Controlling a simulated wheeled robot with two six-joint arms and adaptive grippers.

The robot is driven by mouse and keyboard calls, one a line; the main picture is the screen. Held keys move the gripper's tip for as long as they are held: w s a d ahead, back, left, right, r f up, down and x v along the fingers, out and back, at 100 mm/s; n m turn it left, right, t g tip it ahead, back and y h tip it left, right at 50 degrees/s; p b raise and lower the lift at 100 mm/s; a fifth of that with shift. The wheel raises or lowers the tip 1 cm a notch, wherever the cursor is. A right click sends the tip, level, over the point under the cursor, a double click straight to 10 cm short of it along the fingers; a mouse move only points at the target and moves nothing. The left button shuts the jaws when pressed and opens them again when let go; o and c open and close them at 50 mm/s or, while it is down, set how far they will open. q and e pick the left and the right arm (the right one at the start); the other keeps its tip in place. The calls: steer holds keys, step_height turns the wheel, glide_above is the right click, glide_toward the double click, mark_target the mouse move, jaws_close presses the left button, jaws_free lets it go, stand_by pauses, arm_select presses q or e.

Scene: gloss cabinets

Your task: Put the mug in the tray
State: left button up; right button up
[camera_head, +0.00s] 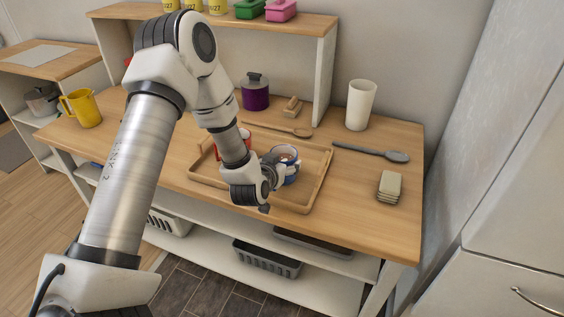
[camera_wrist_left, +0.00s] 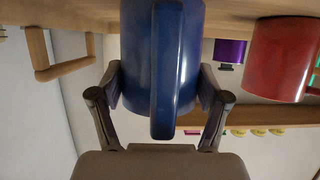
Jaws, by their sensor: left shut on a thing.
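A blue mug (camera_head: 292,178) is between the fingers of my left gripper (camera_head: 272,172), which is shut on it. In the left wrist view the blue mug (camera_wrist_left: 185,50) fills the middle, with its handle toward the camera and a finger on each side. In the head view the mug is over the right part of the wooden tray (camera_head: 318,178); I cannot tell whether it touches the tray floor. A red mug (camera_head: 245,136) is in the tray's left part, partly hidden by my left arm; it also shows in the left wrist view (camera_wrist_left: 275,60). My right gripper is not in view.
Behind the tray are a wooden spoon (camera_head: 283,130) and a purple pot (camera_head: 255,95). A white cup (camera_head: 360,105), a dark spoon (camera_head: 375,153) and stacked pale blocks (camera_head: 389,187) are to the right. A yellow mug (camera_head: 83,108) stands at the left. A raised shelf (camera_head: 285,24) spans the back.

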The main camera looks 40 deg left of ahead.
arm_select(q)
steer(key=shift+f, duration=0.1)
steer(key=o, duration=1.6)
steer(key=shift+o, duration=0.2)
